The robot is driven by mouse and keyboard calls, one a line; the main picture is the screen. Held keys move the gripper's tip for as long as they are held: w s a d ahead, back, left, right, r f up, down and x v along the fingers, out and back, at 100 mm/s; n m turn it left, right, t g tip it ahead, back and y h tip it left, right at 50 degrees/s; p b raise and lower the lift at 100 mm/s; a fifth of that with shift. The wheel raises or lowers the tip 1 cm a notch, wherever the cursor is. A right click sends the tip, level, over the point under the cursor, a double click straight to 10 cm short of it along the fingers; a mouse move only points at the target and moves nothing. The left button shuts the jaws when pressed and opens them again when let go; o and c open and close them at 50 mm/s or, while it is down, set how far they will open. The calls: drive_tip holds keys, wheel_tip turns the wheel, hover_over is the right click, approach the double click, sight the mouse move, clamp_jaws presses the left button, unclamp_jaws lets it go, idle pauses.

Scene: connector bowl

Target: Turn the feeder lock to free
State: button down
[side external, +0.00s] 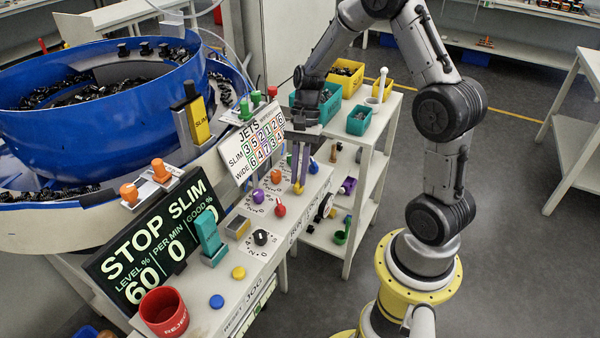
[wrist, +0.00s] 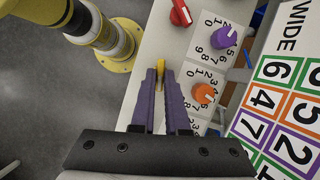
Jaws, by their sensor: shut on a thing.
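My gripper (side external: 299,184) points down over the far end of the white control panel (side external: 216,289). Its two purple fingers are shut on a small yellow piece, which shows between the fingertips in the wrist view (wrist: 160,66). The yellow piece may be the feeder lock's handle; the fingers hide most of it and I cannot read its label or setting. In the wrist view my gripper (wrist: 160,76) is at the panel's edge, beside the orange knob (wrist: 204,93).
Close by are the orange knob, a purple knob (wrist: 226,36) and a red knob (wrist: 181,12). A sloping JETS number board (side external: 253,141) stands behind. A white shelf with bins (side external: 359,119) is to the right. A blue bowl (side external: 95,115) fills the left.

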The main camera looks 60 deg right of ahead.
drive_tip(key=n, duration=0.2)
drive_tip(key=n+g, duration=0.1)
drive_tip(key=n, duration=0.1)
drive_tip(key=n+g+h, duration=0.1)
drive_tip(key=n, duration=0.1)
drive_tip(key=shift+w+a, duration=0.1)
drive_tip(key=shift+w, duration=0.15)
idle(0.3)
drive_tip(key=c, duration=0.9)
unclamp_jaws()
drive_tip(key=v, duration=1.4)
drive_tip(key=shift+a, duration=0.2)
